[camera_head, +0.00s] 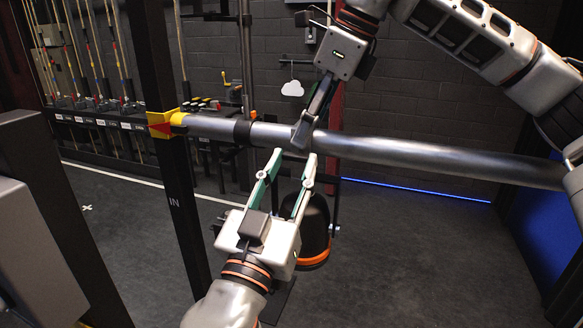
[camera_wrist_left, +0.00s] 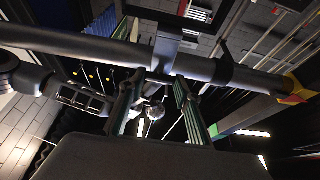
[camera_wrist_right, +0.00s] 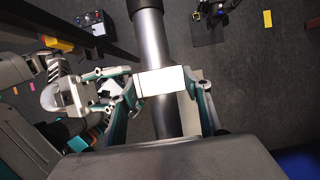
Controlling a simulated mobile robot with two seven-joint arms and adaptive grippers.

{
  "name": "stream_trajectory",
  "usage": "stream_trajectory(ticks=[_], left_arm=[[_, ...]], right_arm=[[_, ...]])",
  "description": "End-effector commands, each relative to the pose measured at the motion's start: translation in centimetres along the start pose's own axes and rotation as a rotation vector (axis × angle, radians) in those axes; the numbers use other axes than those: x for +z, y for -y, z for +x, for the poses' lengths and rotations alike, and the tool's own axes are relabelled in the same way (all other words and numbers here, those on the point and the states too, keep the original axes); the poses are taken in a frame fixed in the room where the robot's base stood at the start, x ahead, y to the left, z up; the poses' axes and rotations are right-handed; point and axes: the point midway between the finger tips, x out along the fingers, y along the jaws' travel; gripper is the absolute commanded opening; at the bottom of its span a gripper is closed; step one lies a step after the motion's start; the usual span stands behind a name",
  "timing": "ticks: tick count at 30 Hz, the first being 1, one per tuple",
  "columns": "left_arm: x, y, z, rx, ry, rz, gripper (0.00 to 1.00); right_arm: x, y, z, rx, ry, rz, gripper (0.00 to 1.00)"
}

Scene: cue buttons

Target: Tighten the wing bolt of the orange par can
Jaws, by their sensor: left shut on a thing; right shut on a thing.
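The par can (camera_head: 315,220) is black with an orange rim and hangs below the steel pipe (camera_head: 420,158). Its grey clamp (camera_head: 302,134) sits on the pipe; it also shows in the left wrist view (camera_wrist_left: 166,48) and the right wrist view (camera_wrist_right: 165,80). My right gripper (camera_head: 304,128) comes from above and is shut on the clamp, one finger on each side (camera_wrist_right: 165,90). My left gripper (camera_head: 293,156) is just below the pipe, its fingers apart around a small part under the clamp (camera_wrist_left: 158,78). This is apparently the wing bolt, mostly hidden by the fingers.
A black collar (camera_head: 243,132) and a yellow bracket (camera_head: 160,124) are on the pipe's left end, at a dark post (camera_head: 172,190). A rack of ropes (camera_head: 100,100) stands behind at left. A white cloud (camera_head: 292,88) hangs behind. The floor at right is clear.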

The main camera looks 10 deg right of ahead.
Motion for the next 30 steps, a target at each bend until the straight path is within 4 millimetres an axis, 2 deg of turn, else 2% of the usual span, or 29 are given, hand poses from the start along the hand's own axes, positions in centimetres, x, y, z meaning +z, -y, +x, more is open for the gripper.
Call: stream_trajectory(ticks=[15, 29, 30], left_arm=[[-0.04, 0.40, 0.03, 0.126, 0.000, 0.314, 0.11], [-0.06, 0.38, 0.02, 0.147, 0.000, 0.366, 0.11], [-0.06, 0.38, 0.02, 0.147, 0.000, 0.366, 0.41]], right_arm=[[-0.08, 0.04, 0.14, 0.000, -0.003, 0.000, 0.00], [-0.09, 0.03, 0.14, 0.001, -0.003, 0.000, 0.00], [-0.09, 0.02, 0.14, 0.001, -0.003, 0.000, 0.00]])
